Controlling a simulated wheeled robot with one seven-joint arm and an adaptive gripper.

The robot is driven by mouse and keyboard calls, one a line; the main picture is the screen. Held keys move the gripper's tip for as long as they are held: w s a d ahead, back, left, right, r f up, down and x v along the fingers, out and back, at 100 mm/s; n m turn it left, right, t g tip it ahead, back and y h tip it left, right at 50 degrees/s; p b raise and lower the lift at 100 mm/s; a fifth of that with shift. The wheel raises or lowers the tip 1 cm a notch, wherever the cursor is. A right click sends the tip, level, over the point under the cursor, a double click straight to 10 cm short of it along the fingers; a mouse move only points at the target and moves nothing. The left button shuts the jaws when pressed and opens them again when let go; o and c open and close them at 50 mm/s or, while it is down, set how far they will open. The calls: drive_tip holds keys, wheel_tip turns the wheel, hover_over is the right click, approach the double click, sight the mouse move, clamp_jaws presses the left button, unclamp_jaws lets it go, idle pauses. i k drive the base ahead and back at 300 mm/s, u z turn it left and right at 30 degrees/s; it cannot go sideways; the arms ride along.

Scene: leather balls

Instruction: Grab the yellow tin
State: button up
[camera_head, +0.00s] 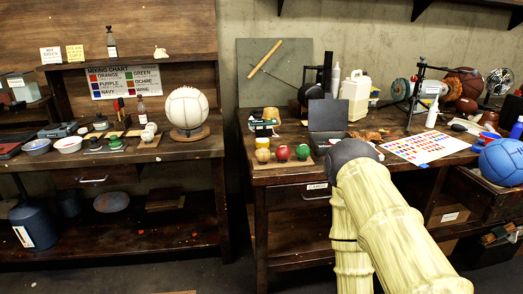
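I cannot clearly make out a yellow tin. A small tan-yellow round object (271,114) stands at the back left of the right bench (262,177); it is too small to tell if it is a tin. A small yellowish ball (263,155) sits at that bench's front left edge, beside a red ball (283,153) and a green ball (302,152). My pale, ribbed arm rises in front of the bench at the right and hides part of its front. My gripper is not visible.
A dark box-like object (327,118) stands behind the balls. A colour chart (425,147) lies on the right, near a blue ball (502,162). The left bench (190,150) holds a white ball (186,107), bowls and small tins. A floor gap separates the benches.

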sight(260, 142)
drive_tip(key=u, duration=0.55)
drive_tip(key=i, duration=0.95)
drive_tip(key=z, duration=0.3)
